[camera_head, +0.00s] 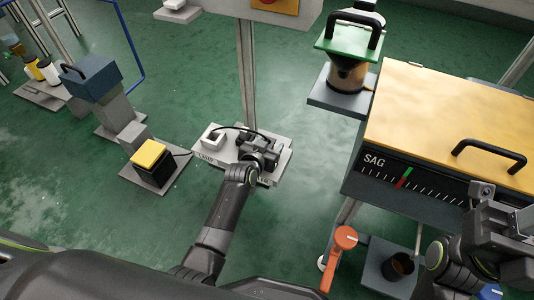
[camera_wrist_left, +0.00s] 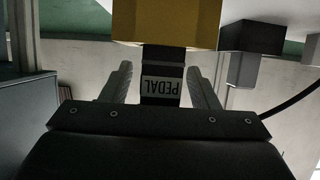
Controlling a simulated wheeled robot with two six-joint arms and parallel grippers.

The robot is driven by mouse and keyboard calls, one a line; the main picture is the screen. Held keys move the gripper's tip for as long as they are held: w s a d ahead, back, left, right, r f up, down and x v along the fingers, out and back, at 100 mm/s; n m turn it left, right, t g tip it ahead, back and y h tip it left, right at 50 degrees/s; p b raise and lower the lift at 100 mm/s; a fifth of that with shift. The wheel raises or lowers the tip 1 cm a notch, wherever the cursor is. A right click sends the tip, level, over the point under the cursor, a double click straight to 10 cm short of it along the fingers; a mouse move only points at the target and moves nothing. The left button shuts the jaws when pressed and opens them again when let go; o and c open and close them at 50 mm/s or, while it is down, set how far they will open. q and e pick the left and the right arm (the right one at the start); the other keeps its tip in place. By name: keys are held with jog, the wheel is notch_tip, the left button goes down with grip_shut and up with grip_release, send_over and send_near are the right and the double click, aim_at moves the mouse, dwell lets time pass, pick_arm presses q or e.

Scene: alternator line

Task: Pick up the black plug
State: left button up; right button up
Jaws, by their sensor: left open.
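A black piece with a white label reading PEDAL (camera_wrist_left: 162,88), upside down in the left wrist view, looks like the black plug. It sits between the two fingers of my left gripper (camera_wrist_left: 160,85), with a gap at each side. A yellow block (camera_wrist_left: 165,22) adjoins it above. In the head view my left gripper (camera_head: 255,157) is over the pale labelled board (camera_head: 205,158), and it hides much of what is under it. The plug cannot be made out there. My right gripper (camera_head: 497,225) is at the lower right; its fingers are unclear.
A yellow-topped black pedal (camera_head: 150,154) is further left. A metal post (camera_head: 246,75) rises behind the board. A yellow-topped SAG bench (camera_head: 450,125) stands at right. Green floor is clear between them.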

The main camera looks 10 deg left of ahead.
pick_arm(q)
jog(key=shift+w, duration=0.2)
jog(key=c, duration=0.9)
jog(key=shift+r, duration=0.1)
